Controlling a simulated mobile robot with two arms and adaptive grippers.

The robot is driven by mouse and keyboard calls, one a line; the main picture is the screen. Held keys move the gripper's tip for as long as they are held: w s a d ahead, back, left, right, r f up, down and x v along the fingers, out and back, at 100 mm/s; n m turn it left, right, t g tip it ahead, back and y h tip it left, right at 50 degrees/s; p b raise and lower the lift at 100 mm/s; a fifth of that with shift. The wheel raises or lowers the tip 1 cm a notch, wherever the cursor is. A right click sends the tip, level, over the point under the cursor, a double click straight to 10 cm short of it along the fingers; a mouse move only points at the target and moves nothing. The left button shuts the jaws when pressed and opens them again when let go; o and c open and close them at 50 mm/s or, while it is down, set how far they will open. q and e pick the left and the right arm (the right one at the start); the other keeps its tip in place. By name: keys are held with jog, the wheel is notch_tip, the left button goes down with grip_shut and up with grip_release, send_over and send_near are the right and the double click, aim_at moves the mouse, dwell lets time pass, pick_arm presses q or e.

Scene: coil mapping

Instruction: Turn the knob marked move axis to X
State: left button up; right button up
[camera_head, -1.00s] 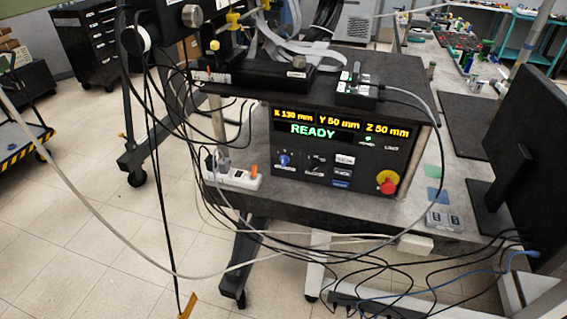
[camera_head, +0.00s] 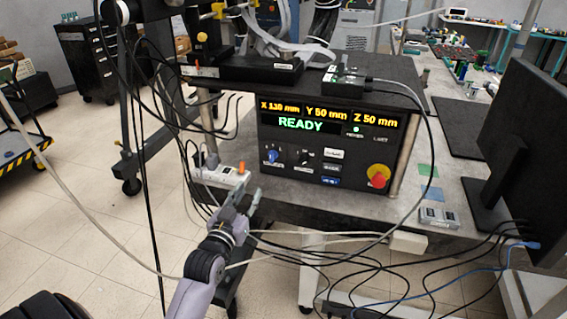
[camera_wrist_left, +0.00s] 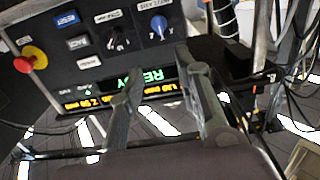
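The black control box (camera_head: 317,164) stands on the grey table, its display showing X, Y and Z values and a green READY. A blue knob (camera_head: 272,156) sits at the left of its panel, above a small label. The knob also shows in the left wrist view (camera_wrist_left: 158,25), where the panel is upside down; its label there appears to end in AXIS. The knob's exact setting is too small to read. My left gripper (camera_head: 247,197) is open and empty, below and left of the knob, apart from the panel. Its fingers (camera_wrist_left: 158,75) point towards the panel. My right gripper is not in view.
A second, black knob (camera_head: 304,156), several buttons and a red emergency stop (camera_head: 378,180) share the panel. A white power strip (camera_head: 222,175) lies left of the box. Cables hang along the table's front. A monitor (camera_head: 518,150) stands at the right.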

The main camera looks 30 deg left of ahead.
aim_at(270, 155)
pick_arm(q)
jog(key=x, duration=1.7)
jog(key=shift+w+p, duration=0.2)
jog(key=shift+p, duration=0.2)
jog(key=shift+c, duration=0.2)
grip_shut()
